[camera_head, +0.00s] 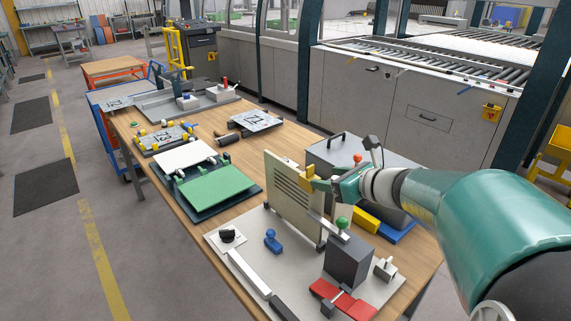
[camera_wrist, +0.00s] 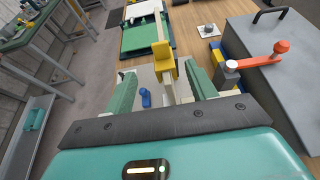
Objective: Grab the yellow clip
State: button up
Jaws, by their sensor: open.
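The yellow clip (camera_head: 307,172) sits at the top edge of an upright beige vented panel (camera_head: 284,190). In the wrist view the yellow clip (camera_wrist: 165,67) lies between the two green fingers of my gripper (camera_wrist: 160,74). The fingers are apart, one on each side of it, with gaps visible. In the head view my gripper (camera_head: 325,184) reaches in from the right, close to the clip; the near parts of my arm hide some of the fingers. I cannot tell whether either finger touches the clip.
A grey box with a black handle (camera_head: 345,142) and an orange-knobbed lever (camera_wrist: 262,57) stand close on the right. A blue knob (camera_head: 271,240) and a dark block (camera_head: 348,262) with a green knob are on the near plate. A green panel (camera_head: 215,188) lies farther left.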

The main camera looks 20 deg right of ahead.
aim_at(311, 175)
jog(key=x, duration=0.8)
jog(key=shift+w+d+f, duration=0.1)
jog(key=shift+d+f, duration=0.05)
jog(key=c, duration=1)
